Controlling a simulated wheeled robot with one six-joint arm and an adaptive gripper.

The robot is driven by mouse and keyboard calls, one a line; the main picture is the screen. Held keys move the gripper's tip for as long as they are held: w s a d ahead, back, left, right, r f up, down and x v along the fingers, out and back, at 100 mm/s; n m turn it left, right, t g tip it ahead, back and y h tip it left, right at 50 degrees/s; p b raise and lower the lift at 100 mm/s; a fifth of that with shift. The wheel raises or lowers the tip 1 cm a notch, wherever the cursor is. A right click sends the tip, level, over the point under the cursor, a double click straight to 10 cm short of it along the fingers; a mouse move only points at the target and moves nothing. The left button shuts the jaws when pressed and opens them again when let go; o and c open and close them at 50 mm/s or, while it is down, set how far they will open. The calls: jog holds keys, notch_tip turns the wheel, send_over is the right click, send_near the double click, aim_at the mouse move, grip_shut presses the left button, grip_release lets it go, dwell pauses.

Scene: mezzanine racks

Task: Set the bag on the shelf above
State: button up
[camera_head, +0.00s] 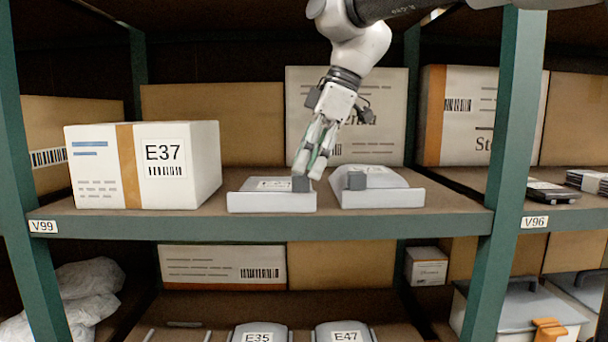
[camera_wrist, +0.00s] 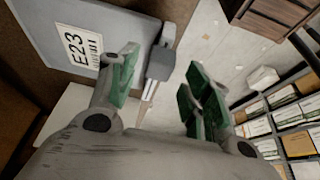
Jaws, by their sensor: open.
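A flat grey bag-like item (camera_head: 250,199) with a white label lies on the middle shelf (camera_head: 200,222), at its front edge. In the wrist view this item (camera_wrist: 60,25) reads E23, with a dark grey block (camera_wrist: 161,62) at its edge. A similar grey item (camera_head: 385,197) lies just to its right. My gripper (camera_head: 309,172) is above the right end of the E23 item, pointing down. In the wrist view my gripper (camera_wrist: 158,90) is open, its fingers apart near the block. I cannot tell whether they touch it. No item is held.
A white E37 box (camera_head: 200,165) stands to the left on the same shelf. Large cartons (camera_head: 215,115) line the back. Below are more grey items labelled E35 (camera_head: 258,334) and E47 (camera_head: 345,332), and crumpled pale bags (camera_head: 90,280). Green uprights (camera_head: 508,150) flank the bay.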

jog(key=v, duration=0.4)
jog(key=s+d+f+m+t+h, duration=0.1)
jog(key=s+d+f+m, duration=0.15)
jog(key=d, duration=0.35)
jog(key=s+d+f+m+t, duration=0.1)
jog(key=d+f+m, duration=0.25)
jog(key=d, duration=0.25)
jog(key=s+d+f+m+t+h, duration=0.1)
jog(key=s+d+f+m, duration=0.15)
jog(key=d, duration=0.35)
jog(key=s+d+f+m+t+h, duration=0.1)
jog(key=s+d+f+m+h, duration=0.1)
jog(key=s+d+f+m, duration=0.7)
jog(key=s+d+f, duration=0.1)
jog(key=d+f, duration=0.1)
jog(key=d, duration=0.1)
jog(key=shift+s+f+h, duration=0.15)
jog(key=shift+f+h, duration=0.05)
jog(key=shift+h, duration=0.1)
